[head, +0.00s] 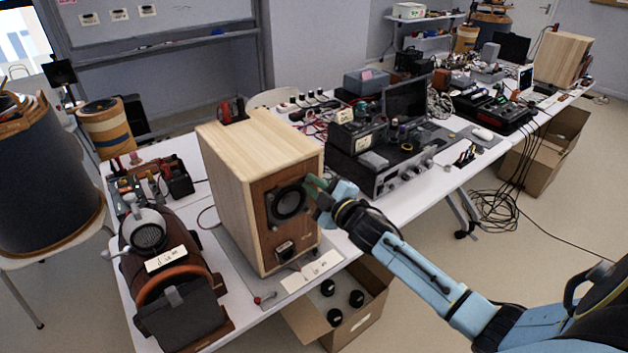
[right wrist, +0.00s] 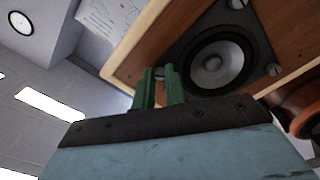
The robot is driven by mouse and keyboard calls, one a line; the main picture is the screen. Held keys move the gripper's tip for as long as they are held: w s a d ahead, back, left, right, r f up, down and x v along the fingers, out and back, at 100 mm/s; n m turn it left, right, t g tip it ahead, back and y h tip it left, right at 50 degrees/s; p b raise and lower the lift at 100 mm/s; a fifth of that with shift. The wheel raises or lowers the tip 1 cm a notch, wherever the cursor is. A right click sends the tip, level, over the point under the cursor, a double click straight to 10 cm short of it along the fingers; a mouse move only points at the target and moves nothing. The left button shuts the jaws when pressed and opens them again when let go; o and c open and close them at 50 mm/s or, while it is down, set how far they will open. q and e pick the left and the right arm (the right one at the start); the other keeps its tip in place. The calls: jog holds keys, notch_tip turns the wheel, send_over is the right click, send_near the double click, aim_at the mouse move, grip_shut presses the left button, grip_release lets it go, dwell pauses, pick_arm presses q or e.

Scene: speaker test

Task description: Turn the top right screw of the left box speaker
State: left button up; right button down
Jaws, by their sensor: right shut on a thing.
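The left box speaker (head: 238,205), a pale wooden box with a brown front, stands upright on the white table in the head view. Its round dark driver (head: 288,203) faces right; it fills the upper right of the right wrist view (right wrist: 213,65). My right gripper (head: 314,188) is at the top right corner of the driver's plate. In the right wrist view its green fingers (right wrist: 159,72) are close together, shut on the top right screw, which they mostly hide. Two other plate screws (right wrist: 273,70) show clear of the fingers. My left gripper is out of view.
A round-grilled device (head: 150,237) with a dark box stands left of the speaker. An open carton (head: 365,318) sits below the table edge. Another wooden speaker (head: 563,58) stands far right. Open floor lies right of the table.

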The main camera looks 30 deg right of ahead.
jog(key=m+p, duration=0.3)
jog(key=m, duration=0.3)
jog(key=m+p, duration=0.1)
jog(key=m, duration=0.3)
jog(key=m+p, duration=0.1)
jog(key=m, duration=0.1)
jog(key=shift+m, duration=0.4)
jog(key=m, duration=0.2)
jog(key=shift+m, duration=0.4)
jog(key=m, duration=0.2)
jog(key=shift+m, duration=0.3)
jog(key=m, duration=0.3)
jog(key=shift+m, duration=0.3)
jog(key=shift+m+b, duration=0.65)
jog(key=shift+m, duration=0.95)
